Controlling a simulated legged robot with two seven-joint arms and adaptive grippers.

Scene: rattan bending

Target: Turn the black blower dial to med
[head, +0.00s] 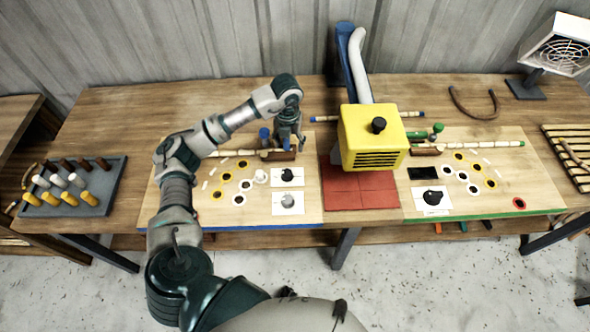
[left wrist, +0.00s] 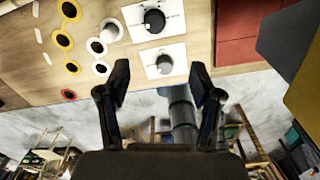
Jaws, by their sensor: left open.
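On the left board, a black dial (head: 287,174) sits on a white label card. It also shows in the left wrist view (left wrist: 155,20), at the top. A grey dial (head: 289,200) on another white card lies just in front of it and shows in the left wrist view (left wrist: 164,65) between my fingertips. My left gripper (head: 290,146) points down behind the black dial in the head view. In the left wrist view my left gripper (left wrist: 160,82) is open and empty, apart from both dials. The card lettering is too small to read. My right gripper is out of view.
A yellow blower box (head: 362,150) with a black knob on top (head: 379,125) stands right of my gripper over a red tiled mat (head: 360,192). Another black dial (head: 432,198) sits on the right board. A peg tray (head: 88,205) stands far left.

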